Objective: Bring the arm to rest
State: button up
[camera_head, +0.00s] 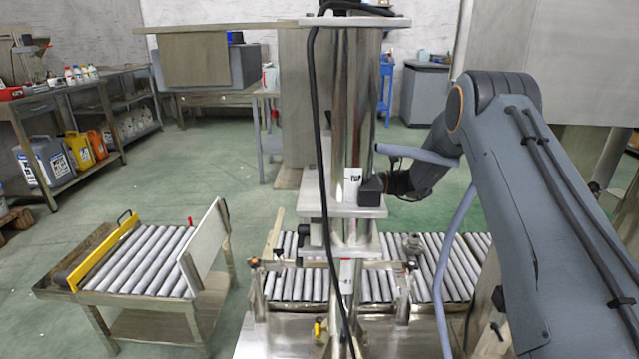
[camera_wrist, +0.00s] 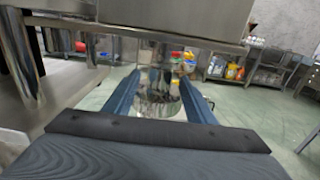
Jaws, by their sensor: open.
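My gripper (camera_wrist: 160,82) shows in the wrist view with its two blue-grey fingers apart. A shiny, reflective cylindrical thing (camera_wrist: 157,101) appears between the fingers. I cannot tell how far off it is, and no contact shows. In the head view my grey arm (camera_head: 530,200) rises at the right and bends left toward the steel column. Its dark wrist (camera_head: 408,183) is beside the column, and the fingers cannot be made out there.
A steel column machine (camera_head: 350,110) stands in the middle over a roller conveyor (camera_head: 455,262). A small roller table (camera_head: 140,262) stands at left. In the wrist view a broad steel edge (camera_wrist: 150,33) crosses above the fingers. Green floor (camera_head: 190,175) is clear at left.

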jog(key=d, duration=0.4)
jog(key=shift+w, duration=0.1)
